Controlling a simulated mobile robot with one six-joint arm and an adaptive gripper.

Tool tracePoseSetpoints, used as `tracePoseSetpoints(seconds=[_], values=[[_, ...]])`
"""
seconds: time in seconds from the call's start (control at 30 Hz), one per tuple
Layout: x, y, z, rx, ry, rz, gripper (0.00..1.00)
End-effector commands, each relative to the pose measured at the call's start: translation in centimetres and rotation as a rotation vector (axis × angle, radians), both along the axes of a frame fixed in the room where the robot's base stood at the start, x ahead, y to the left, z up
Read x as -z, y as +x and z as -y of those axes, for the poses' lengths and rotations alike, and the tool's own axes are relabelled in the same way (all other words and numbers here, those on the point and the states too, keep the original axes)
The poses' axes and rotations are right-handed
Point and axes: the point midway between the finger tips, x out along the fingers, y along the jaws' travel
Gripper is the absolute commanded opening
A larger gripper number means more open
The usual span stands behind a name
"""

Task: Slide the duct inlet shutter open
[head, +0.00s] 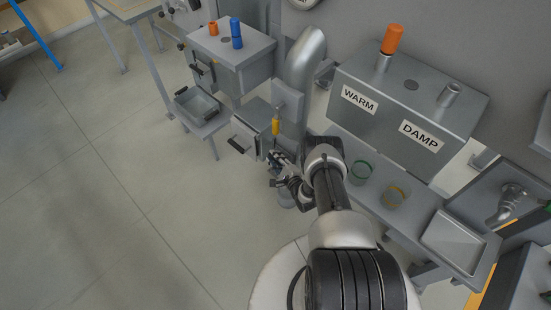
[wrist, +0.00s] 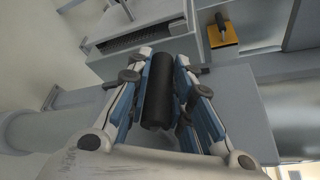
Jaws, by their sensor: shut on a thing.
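In the wrist view a black cylindrical handle (wrist: 157,92) stands between the blue-padded fingers of my gripper (wrist: 160,90), which is shut on it. Behind the handle is a flat grey plate (wrist: 238,105), which looks like the duct inlet shutter. How the handle joins the plate is hidden by the fingers. In the head view my gripper (head: 277,160) is low beside the grey curved duct (head: 300,75). The handle is too small to make out there. A yellow piece (head: 276,126) is on the duct just above my gripper; in the wrist view it has a dark knob.
A grey cabinet (head: 232,55) with orange and blue knobs stands left of the duct, with an open-topped tray (head: 197,103) below. At right is a box labelled WARM and DAMP (head: 405,100), above a bench with two glass jars.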

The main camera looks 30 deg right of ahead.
Motion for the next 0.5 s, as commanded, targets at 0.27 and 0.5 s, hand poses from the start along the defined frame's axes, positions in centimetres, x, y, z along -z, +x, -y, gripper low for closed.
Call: tracePoseSetpoints(seconds=[0.27,0.5], values=[[-0.1,0.1,0.0,-0.002,-0.001,0.001,0.00],[-4.1,0.2,0.0,-0.002,-0.002,0.003,0.00]])
